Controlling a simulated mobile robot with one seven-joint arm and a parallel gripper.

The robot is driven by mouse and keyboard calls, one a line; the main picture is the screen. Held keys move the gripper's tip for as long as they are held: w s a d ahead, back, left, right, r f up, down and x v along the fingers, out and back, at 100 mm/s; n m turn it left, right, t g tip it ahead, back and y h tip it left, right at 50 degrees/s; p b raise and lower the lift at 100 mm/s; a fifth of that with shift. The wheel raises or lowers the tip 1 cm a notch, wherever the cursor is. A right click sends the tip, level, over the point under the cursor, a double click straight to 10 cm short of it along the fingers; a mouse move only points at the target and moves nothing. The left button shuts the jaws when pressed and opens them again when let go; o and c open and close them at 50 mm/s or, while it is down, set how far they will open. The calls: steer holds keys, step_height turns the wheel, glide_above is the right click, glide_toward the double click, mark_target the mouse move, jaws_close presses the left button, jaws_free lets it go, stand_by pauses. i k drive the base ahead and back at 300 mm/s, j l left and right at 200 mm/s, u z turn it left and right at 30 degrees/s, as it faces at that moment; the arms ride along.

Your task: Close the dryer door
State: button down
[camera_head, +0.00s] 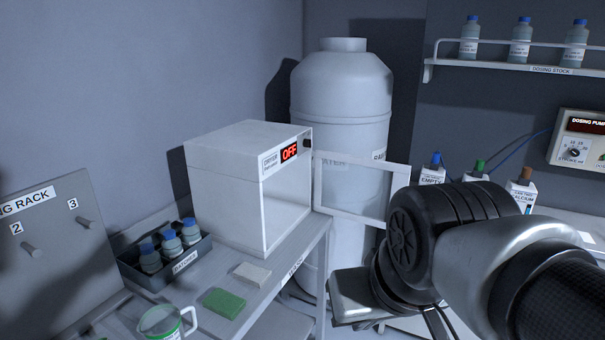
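The dryer (222,200) is a white box on the bench, with a red "OFF" display at its upper right front. Its front is open and the inside looks empty. The dryer door (362,160), a white frame with a see-through pane, stands swung out to the right from the dryer's right front edge. My gripper (355,298) is at the lower right, below and in front of the door, and appears apart from it. Its fingertips are not clearly visible, hidden by my wrist or too dark to make out. My arm covers the area right of the door.
A large white tank (342,90) stands behind the door. A tray of blue-capped bottles (187,261), a green sponge (224,303), a pale block (252,274) and a beaker (165,323) are on the bench. Several cartons (432,175) stand behind my arm.

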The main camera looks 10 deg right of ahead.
mark_target(402, 173)
steer(key=i+l, duration=0.15)
steer(key=l, duration=0.2)
steer(key=i+l, duration=0.1)
steer(key=l, duration=0.25)
steer(key=i+l, duration=0.15)
steer(key=l, duration=0.25)
steer(key=i+l, duration=0.35)
steer(key=i, duration=0.2)
steer(key=i+l, duration=0.4)
steer(key=i, duration=0.15)
steer(key=i+j, duration=0.1)
steer(key=i, duration=0.2)
steer(key=i+j, duration=0.1)
steer(key=i, duration=0.2)
steer(key=z, duration=0.05)
